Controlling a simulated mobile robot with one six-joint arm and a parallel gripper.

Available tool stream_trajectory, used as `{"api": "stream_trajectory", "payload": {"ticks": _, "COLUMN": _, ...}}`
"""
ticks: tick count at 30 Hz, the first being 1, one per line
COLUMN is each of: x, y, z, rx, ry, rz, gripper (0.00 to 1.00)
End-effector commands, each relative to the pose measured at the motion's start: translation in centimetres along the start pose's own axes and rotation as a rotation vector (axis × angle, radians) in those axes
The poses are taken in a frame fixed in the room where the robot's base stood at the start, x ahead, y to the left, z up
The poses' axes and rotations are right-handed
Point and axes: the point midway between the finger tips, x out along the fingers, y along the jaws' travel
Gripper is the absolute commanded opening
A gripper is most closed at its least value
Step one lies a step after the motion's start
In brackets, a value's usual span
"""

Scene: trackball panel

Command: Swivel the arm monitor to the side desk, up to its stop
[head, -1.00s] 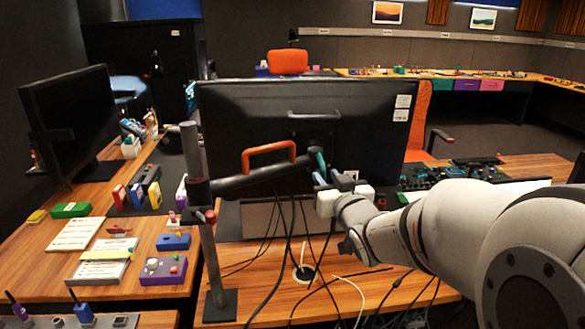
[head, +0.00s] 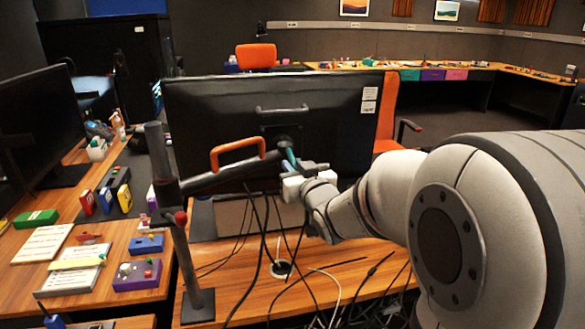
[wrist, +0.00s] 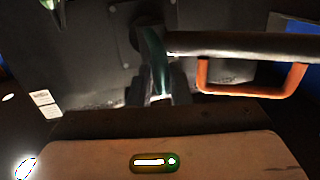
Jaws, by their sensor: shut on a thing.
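The arm monitor (head: 215,115) shows its black back, with a grey handle and white labels, above the wooden desk. A dark swing arm (head: 225,178) with an orange handle (head: 238,143) joins it to an upright post (head: 180,255). A teal grip (head: 289,153) stands at the monitor's mount. My gripper (head: 296,168) is at the mount, right of the orange handle. In the wrist view my gripper (wrist: 158,92) is shut on the teal grip (wrist: 156,55), and the orange handle (wrist: 250,92) is apart from it at the right. The fingertips are partly hidden.
A second monitor (head: 40,125) stands on the left desk, near a green box (head: 36,218), a purple control box (head: 137,275) and papers. Loose cables (head: 262,235) hang below the swing arm. An orange chair (head: 387,115) is behind the monitor.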

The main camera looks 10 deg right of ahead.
Motion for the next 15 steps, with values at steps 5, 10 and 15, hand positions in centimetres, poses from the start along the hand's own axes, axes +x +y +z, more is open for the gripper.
{"api": "stream_trajectory", "payload": {"ticks": 5, "x": 0.0, "y": -0.3, "z": 0.0, "rx": -0.003, "ry": 0.001, "rz": -0.007, "gripper": 0.00}}
{"api": "stream_trajectory", "payload": {"ticks": 10, "x": 0.0, "y": -0.2, "z": 0.1, "rx": -0.005, "ry": 0.002, "rz": -0.008, "gripper": 0.00}}
{"api": "stream_trajectory", "payload": {"ticks": 15, "x": 0.0, "y": 0.8, "z": 0.2, "rx": -0.005, "ry": 0.005, "rz": -0.005, "gripper": 0.00}}
